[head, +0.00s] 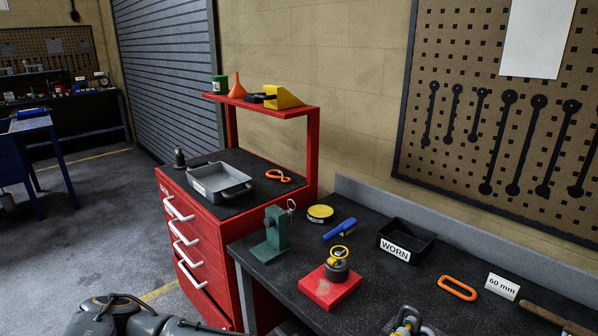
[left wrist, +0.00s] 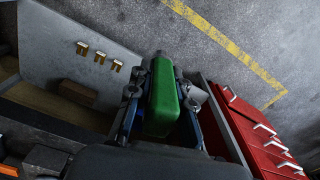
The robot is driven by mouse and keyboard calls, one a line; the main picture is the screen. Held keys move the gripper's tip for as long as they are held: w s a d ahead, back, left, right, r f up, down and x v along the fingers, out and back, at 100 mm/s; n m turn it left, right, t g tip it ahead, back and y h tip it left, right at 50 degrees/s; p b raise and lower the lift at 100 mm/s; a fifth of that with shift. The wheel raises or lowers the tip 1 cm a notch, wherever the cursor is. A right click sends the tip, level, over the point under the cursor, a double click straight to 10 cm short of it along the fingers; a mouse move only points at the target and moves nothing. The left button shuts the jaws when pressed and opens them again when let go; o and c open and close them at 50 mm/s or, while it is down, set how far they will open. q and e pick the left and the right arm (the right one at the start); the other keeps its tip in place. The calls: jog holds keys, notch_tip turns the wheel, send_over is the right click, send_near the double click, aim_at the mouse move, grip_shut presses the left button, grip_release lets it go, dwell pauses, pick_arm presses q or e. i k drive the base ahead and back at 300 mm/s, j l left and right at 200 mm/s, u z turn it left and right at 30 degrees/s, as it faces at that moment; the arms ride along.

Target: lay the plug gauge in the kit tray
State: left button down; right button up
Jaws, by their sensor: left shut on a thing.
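My left gripper (left wrist: 160,85) is shut on a long green block-like thing (left wrist: 164,98), which lies between its two fingers. I take this for the plug gauge, but only its green body shows clearly. A pale grey piece beside its right side cannot be made out. In the left wrist view, floor lies beyond it. In the head view, my left arm enters at the bottom left; its gripper and the held thing are out of frame. The grey kit tray (head: 236,190) sits on the red drawer cabinet's black top and looks empty. My right gripper is not in view.
The dark bench bears a green stand (head: 276,236), red block (head: 328,290), blue-handled tool (head: 340,230) and WORN bin (head: 425,244).

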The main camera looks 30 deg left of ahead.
aim_at(213, 189)
jog(key=i+j, duration=0.15)
jog(key=j, duration=0.25)
jog(key=i+j+u, duration=0.1)
jog(key=j, duration=0.3)
jog(key=i+j, duration=0.15)
jog(key=j, duration=0.2)
jog(key=i+j, duration=0.15)
jog(key=j, duration=0.25)
jog(key=i+j+u, duration=0.1)
jog(key=j, duration=0.3)
jog(key=i+j, duration=0.2)
jog(key=j, duration=0.15)
jog(key=k+u, duration=0.05)
